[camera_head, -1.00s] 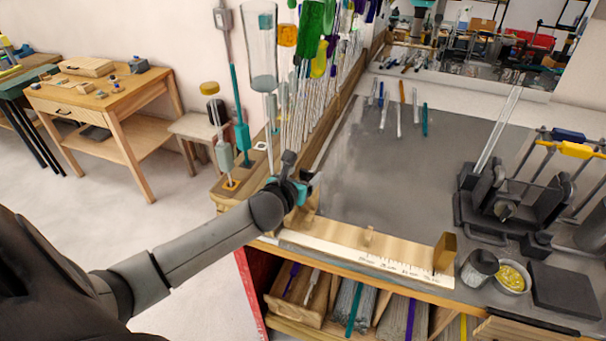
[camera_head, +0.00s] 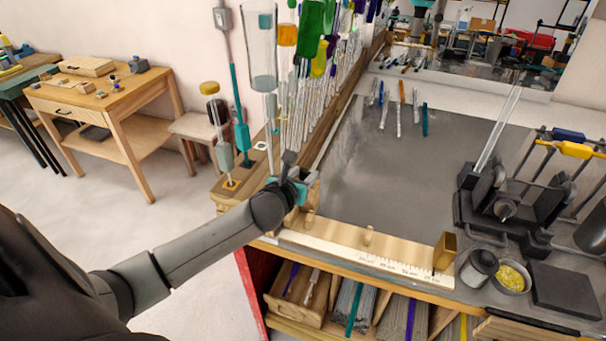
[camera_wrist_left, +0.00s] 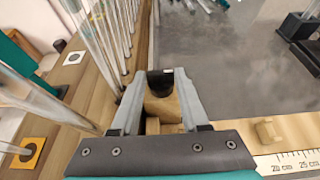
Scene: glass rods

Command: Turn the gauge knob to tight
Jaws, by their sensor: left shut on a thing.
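A dark knob (camera_wrist_left: 160,80) with a small pale mark sits between my left fingertips, at a light wooden block (camera_wrist_left: 163,108) in the left wrist view. My left gripper (camera_wrist_left: 160,86) is shut on this knob. In the head view, my left gripper (camera_head: 310,182) is at the left end of the wooden gauge strip (camera_head: 335,229), near the bench's front left corner; the knob is mostly hidden there by the gripper. I cannot read a tight label or the knob's angle. My right gripper is not in view.
Tall glass rods (camera_wrist_left: 110,35) stand close on the left of the gripper. A wooden peg (camera_head: 368,236) and a brass block (camera_head: 444,251) stand along the gauge. The grey mat (camera_head: 400,170) is mostly clear. A dark rod stand (camera_head: 505,210) is at right.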

